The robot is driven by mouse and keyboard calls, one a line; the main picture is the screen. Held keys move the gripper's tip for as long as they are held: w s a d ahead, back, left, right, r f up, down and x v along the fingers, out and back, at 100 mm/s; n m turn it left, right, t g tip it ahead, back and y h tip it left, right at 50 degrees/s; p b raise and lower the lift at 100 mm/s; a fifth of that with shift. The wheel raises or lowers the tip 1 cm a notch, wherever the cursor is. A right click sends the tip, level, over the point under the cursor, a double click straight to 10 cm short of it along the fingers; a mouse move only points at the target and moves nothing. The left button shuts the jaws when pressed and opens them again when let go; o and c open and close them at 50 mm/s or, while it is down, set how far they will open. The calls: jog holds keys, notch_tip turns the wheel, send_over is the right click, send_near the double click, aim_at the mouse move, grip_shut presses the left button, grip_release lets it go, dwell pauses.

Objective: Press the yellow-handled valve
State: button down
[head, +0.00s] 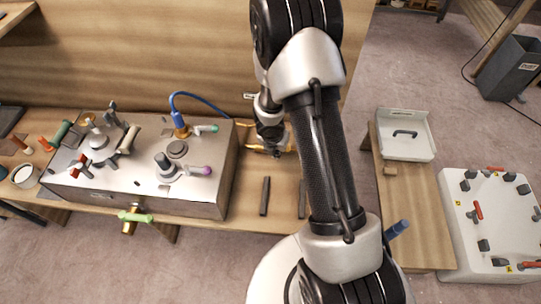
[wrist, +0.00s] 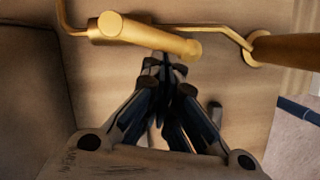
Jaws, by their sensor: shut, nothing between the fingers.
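The yellow-handled valve (wrist: 150,36) shows in the wrist view as a thick yellow bar on brass pipework, lying across the upper middle. My gripper (wrist: 163,64) is shut and empty, with its fingertips just below the right part of the yellow handle. I cannot tell whether they touch it. In the head view my gripper (head: 272,150) is low over the wooden bench by the back panel. There the valve is mostly hidden behind it, and only some brass pipe (head: 254,149) shows.
A metal box (head: 130,190) with several coloured-handled valves stands left of my gripper. A blue hose (head: 200,98) arches behind it. A dark bar (head: 265,196) lies on the bench in front. A white tray (head: 408,148) and a white panel (head: 487,235) are to the right.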

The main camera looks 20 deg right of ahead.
jog(key=shift+w+d, duration=0.15)
jog(key=shift+d, duration=0.35)
jog(key=shift+w+d, duration=0.15)
jog(key=shift+d, duration=0.35)
jog(key=shift+r+p, duration=0.1)
jog(key=shift+p, duration=0.25)
